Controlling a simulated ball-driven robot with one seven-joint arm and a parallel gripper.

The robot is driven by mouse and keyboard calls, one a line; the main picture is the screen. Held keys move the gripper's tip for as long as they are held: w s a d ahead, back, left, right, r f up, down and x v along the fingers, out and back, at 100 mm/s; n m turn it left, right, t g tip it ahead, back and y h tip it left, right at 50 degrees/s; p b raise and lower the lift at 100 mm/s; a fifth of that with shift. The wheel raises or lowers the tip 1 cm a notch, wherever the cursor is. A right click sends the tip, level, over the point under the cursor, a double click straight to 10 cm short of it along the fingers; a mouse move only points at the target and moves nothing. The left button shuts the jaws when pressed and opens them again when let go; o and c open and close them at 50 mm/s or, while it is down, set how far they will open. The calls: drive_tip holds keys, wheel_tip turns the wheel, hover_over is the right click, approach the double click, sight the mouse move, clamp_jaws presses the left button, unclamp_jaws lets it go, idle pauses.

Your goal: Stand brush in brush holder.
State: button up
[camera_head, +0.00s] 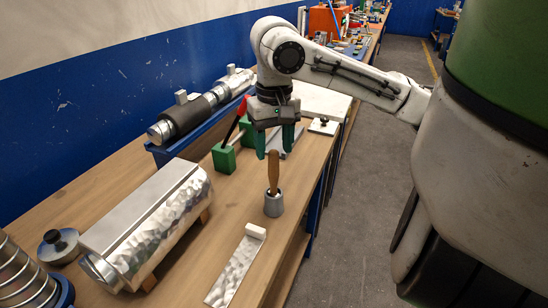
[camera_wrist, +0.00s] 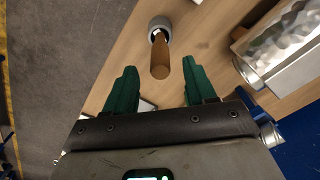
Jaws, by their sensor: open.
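The brush (camera_head: 273,170) has a brown wooden handle and stands upright in the grey cylindrical brush holder (camera_head: 274,206) on the workbench. Its lower end is hidden inside the holder. My gripper (camera_head: 274,155), with green fingers, is open just above the brush. The handle's top lies between the fingertips in the head view, with no visible contact. In the wrist view, the brush handle (camera_wrist: 160,57) shows beyond and between the open fingers (camera_wrist: 158,80), and the holder (camera_wrist: 159,24) is behind it.
A metal duct box (camera_head: 150,225) lies left of the holder. A flat metal strip with a white block (camera_head: 237,268) lies in front. A green stand with a red handle (camera_head: 224,158) is behind left. The bench's right edge is close to the holder.

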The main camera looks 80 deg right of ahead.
drive_tip(key=shift+r, duration=2.4)
